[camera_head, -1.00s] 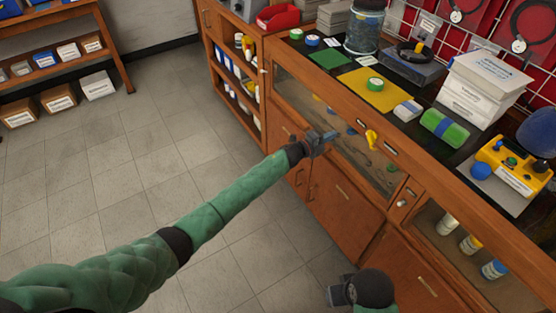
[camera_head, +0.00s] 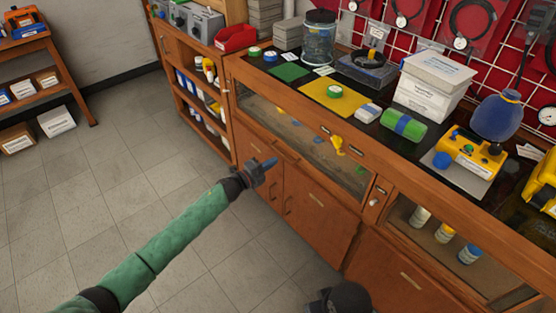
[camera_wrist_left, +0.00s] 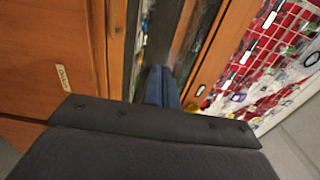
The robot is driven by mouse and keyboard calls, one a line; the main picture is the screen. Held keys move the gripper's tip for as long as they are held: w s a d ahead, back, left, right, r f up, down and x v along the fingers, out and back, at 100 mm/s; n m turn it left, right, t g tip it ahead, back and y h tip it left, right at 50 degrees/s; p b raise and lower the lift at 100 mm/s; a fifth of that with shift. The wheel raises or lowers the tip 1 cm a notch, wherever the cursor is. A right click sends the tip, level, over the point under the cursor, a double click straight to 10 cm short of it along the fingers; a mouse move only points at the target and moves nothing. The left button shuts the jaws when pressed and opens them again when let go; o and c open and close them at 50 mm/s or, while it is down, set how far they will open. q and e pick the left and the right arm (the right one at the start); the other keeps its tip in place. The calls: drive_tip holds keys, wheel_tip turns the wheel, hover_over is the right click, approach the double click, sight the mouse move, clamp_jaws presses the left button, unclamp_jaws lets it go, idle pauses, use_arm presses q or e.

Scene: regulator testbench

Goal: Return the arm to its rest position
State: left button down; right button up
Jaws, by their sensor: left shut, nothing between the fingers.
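My left arm comes in from the lower left in the head view, in a green sleeve. Its gripper (camera_head: 268,164) has blue fingertips and is shut and empty. It is in front of the wooden cabinet, below the level of the worktop, apart from the glass-fronted section. In the left wrist view the two blue fingers (camera_wrist_left: 162,87) are together, with nothing between them. A dark rounded part at the bottom of the head view seems to be my other arm; its fingers cannot be made out.
The wooden cabinet (camera_head: 318,197) runs along the right. Its worktop carries a yellow mat (camera_head: 336,98), a green roll (camera_head: 403,126), white boxes (camera_head: 428,97) and a yellow device (camera_head: 470,155). A shelf (camera_head: 62,75) stands far left. The floor (camera_head: 90,180) between is clear.

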use_arm(q)
drive_tip(key=w+a+r+n+t+y, duration=0.2)
drive_tip(key=w+a+n+t+y, duration=0.3)
drive_tip(key=a+n+y, duration=0.4)
drive_tip(key=s+a+r+n+g+y, duration=0.25)
drive_tip(key=s+r+n+y, duration=0.3)
drive_tip(key=r+n, duration=0.45)
drive_tip(key=s+a+f+n+g+h, duration=0.1)
drive_tip(key=s+a+f+n+g, duration=0.15)
drive_tip(key=s, duration=1.15)
drive_tip(key=s+a+f+n+g+h, duration=0.1)
drive_tip(key=s+a+n+g, duration=0.2)
drive_tip(key=s, duration=1.2)
drive_tip(key=s+f+g, duration=0.1)
drive_tip(key=s+f, duration=0.2)
drive_tip(key=s, duration=0.4)
drive_tip(key=s+f+n+g, duration=0.1)
drive_tip(key=s+f+g, duration=0.1)
drive_tip(key=s+f, duration=0.2)
drive_tip(key=s+f+n+g, duration=0.1)
drive_tip(key=s+f, duration=0.3)
drive_tip(key=s, duration=0.6)
drive_tip(key=shift+a+g+p, duration=0.3)
drive_tip(key=shift+g+p, duration=0.15)
drive_tip(key=shift+g, duration=0.25)
use_arm(e)
drive_tip(key=shift+s+d+r, duration=0.4)
drive_tip(key=shift+r, duration=0.1)
use_arm(q)
drive_tip(key=shift+s, duration=0.1)
